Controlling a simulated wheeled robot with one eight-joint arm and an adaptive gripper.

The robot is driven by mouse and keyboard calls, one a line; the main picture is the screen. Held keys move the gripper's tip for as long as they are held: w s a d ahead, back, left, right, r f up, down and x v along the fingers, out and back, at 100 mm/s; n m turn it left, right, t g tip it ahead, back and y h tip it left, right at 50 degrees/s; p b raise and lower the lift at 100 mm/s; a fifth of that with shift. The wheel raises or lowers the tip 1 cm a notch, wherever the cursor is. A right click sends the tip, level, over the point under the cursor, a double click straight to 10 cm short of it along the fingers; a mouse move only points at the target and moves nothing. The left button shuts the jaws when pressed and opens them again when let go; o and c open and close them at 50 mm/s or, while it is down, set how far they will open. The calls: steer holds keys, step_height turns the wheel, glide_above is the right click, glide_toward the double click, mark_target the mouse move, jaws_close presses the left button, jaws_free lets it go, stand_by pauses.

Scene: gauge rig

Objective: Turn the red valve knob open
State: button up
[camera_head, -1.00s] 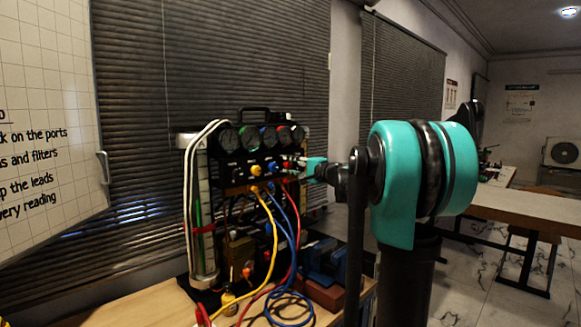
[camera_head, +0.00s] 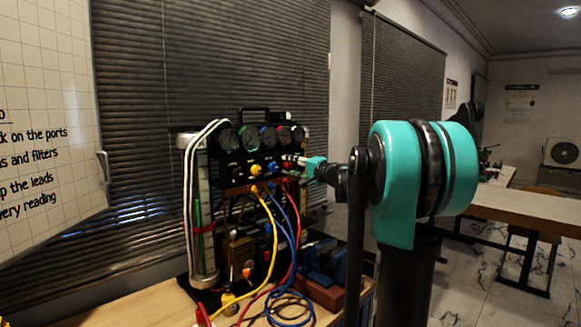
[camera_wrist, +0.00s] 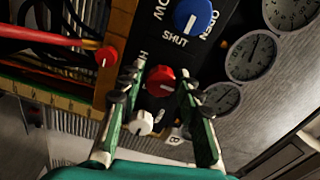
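The red valve knob (camera_wrist: 160,81) has a white pointer line and sits on the black panel in the wrist view. My gripper (camera_wrist: 163,72) is open, with one finger on each side of the knob; small gaps seem to show, and I cannot tell whether either finger touches it. In the head view my gripper (camera_head: 297,160) is at the right side of the gauge rig (camera_head: 250,170), where the knob cannot be made out clearly.
A blue knob (camera_wrist: 192,16) marked SHUT and OPEN and a white knob (camera_wrist: 140,123) flank the red one. Round gauges (camera_wrist: 250,57) line the panel. Yellow, blue and red leads (camera_head: 273,240) hang in front of the rig over the bench (camera_head: 150,305).

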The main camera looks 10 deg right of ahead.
steer(key=shift+o, duration=1.3)
steer(key=shift+d, duration=0.1)
steer(key=v, duration=1.2)
